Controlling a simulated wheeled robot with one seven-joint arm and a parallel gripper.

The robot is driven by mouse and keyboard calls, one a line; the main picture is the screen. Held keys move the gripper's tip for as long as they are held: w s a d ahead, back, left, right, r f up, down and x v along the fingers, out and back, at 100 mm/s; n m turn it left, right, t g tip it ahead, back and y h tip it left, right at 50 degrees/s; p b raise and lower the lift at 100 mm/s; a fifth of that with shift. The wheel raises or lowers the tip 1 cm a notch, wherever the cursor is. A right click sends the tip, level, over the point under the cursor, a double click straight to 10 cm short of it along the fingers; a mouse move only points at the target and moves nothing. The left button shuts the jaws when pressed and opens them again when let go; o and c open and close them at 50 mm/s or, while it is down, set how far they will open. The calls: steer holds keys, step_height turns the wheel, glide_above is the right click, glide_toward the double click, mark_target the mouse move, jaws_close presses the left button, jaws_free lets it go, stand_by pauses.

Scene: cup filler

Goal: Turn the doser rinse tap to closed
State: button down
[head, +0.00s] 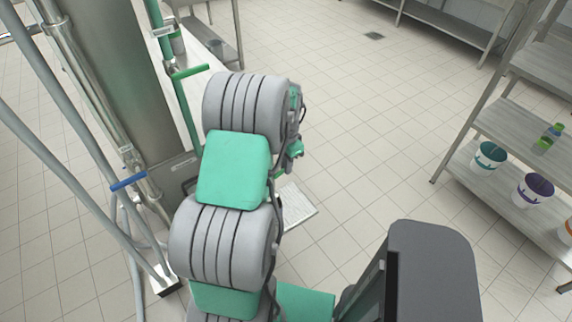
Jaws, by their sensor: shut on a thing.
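Two lever taps show in the head view. One has a green lever (190,71) on a green vertical pipe (155,15), and the lever points across the pipe. The other has a blue lever (128,180) on the steel pipes beside the column, also lying across its pipe. Small labels sit near both, too small to read, so I cannot tell which is the doser rinse tap. My grey and green arm rises through the middle of the view. My gripper is hidden behind the arm, so its place relative to either tap does not show.
A steel column (115,75) with pipes and grey hoses (60,165) stands at left. A shelf (510,128) at right holds buckets, such as a teal-banded one (489,157), and a green bottle (549,137).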

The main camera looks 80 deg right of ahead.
steer(key=shift+s+d+f+t+y, duration=0.15)
steer(key=shift+s+f+t+y, duration=0.05)
steer(key=shift+t+y, duration=0.25)
steer(key=shift+f+t+y+p, duration=0.25)
steer(key=shift+t+y+p, duration=0.3)
steer(key=shift+y+p, duration=0.1)
steer(key=c, duration=1.5)
jaws_free()
steer(key=shift+d+r, duration=0.1)
steer(key=b+v, duration=0.1)
steer(key=v, duration=0.6)
steer(key=shift+r, duration=0.3)
steer(key=shift+d, duration=0.1)
